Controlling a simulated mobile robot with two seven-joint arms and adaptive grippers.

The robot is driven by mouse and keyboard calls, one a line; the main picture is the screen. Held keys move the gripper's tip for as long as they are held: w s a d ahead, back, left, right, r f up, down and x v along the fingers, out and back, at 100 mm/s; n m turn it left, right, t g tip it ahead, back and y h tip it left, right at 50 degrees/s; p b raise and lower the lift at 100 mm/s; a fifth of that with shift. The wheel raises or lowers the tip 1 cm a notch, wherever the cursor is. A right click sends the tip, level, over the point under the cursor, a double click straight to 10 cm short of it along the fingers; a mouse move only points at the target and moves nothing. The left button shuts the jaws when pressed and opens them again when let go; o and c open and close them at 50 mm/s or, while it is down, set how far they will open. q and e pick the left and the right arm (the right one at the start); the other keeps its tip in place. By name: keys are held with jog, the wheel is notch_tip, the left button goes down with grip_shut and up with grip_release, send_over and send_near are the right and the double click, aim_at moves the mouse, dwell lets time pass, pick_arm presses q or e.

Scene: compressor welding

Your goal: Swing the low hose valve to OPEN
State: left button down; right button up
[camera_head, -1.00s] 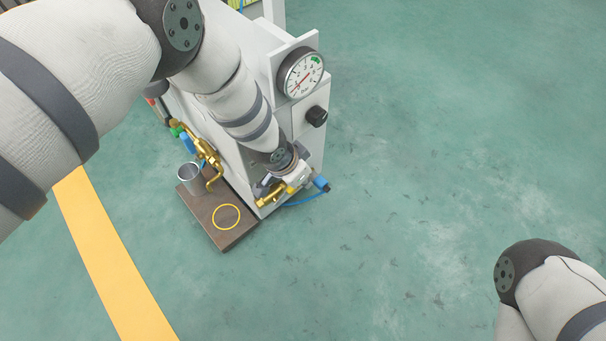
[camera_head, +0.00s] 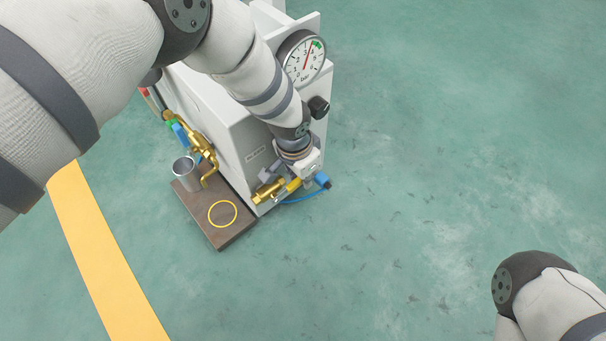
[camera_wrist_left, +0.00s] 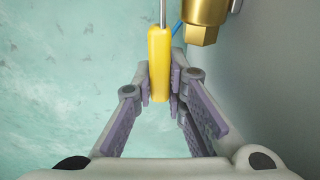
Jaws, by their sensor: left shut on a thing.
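The low hose valve (camera_head: 268,191) is a brass body low on the front of the white machine, with a yellow lever (camera_head: 294,184) at its right. My left gripper (camera_head: 300,177) is at this lever. In the left wrist view the gripper's fingers (camera_wrist_left: 160,88) are shut on the yellow lever (camera_wrist_left: 159,55), one on each side. The brass body (camera_wrist_left: 205,14) shows just right of it. I cannot read any OPEN marking. My right arm enters at lower right, but its gripper is out of the picture.
A round gauge (camera_head: 304,60) and black knob (camera_head: 318,107) are above the valve. A blue fitting (camera_head: 322,181) and hose are beside it. A metal cup (camera_head: 186,174) stands on a brown plate (camera_head: 228,234) with a yellow ring (camera_head: 222,213). Floor to the right is clear.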

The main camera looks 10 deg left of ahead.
pick_arm(q)
jog(key=c, duration=1.6)
grip_release()
jog(key=shift+s+a, duration=0.1)
jog(key=r, duration=0.7)
jog(key=shift+s+a+r, duration=0.2)
jog(key=shift+s+a, duration=0.05)
jog(key=shift+s, duration=0.15)
